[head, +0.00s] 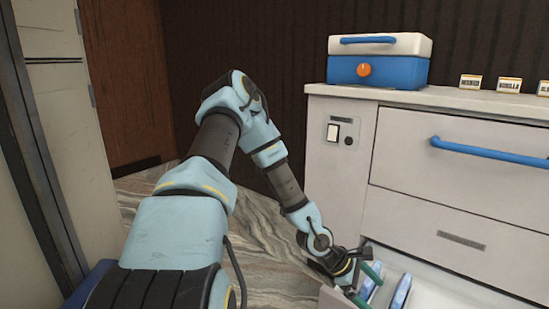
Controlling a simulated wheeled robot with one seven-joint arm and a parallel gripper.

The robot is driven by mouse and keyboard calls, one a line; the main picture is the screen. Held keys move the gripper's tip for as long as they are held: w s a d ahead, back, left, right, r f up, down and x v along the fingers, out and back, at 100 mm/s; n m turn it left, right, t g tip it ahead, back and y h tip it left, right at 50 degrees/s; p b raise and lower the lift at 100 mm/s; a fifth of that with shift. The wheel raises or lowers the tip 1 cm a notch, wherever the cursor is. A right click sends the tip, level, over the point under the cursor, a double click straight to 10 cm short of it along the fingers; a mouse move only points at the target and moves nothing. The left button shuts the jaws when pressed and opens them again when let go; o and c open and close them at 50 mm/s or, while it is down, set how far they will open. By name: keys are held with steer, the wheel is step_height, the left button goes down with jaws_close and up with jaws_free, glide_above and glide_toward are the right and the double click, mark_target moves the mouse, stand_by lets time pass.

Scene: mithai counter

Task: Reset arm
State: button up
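My arm, light blue and dark grey, reaches out from the bottom left and bends down to the lower middle of the head view. My gripper (371,291) is low at the left end of an open bottom drawer (440,296). Its two green fingers look spread apart. A blue and white item (371,286) shows between or just beyond the fingers; I cannot tell whether they touch it. Another blue and white item (400,293) stands in the drawer to the right of it. The lower part of the drawer is cut off by the picture's edge.
A pale counter (330,185) with a shut upper drawer and blue handle (490,153) stands at right. A blue and white box (378,62) with an orange knob and several small label cards (508,85) sit on top. A tall pale cabinet (62,120) stands at left. Marbled floor lies between.

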steer(key=w+a+r+m+t+y+b, duration=0.1)
steer(key=w+a+r+m+y, duration=0.15)
steer(key=a, duration=0.45)
steer(key=w+a+r+m+t+y+b, duration=0.1)
steer(key=a+m+y, duration=0.15)
steer(key=a, duration=0.35)
steer(key=w+a+r+m+t+y+b, duration=0.1)
steer(key=w+a+r+m+y, duration=0.15)
steer(key=a, duration=0.45)
steer(key=s+a+r+m+y+b, duration=0.1)
steer(key=s+a+r+m, duration=0.2)
steer(key=a+r, duration=0.25)
steer(key=s+a+r+m+b, duration=0.1)
steer(key=s+a+r+m, duration=0.2)
steer(key=a+r, duration=0.25)
step_height(320, 180, up, 38)
steer(key=p, duration=3.8)
steer(key=shift+a+f, duration=0.2)
steer(key=shift+a, duration=0.05)
steer(key=shift+s, duration=0.1)
steer(key=shift+c, duration=0.2)
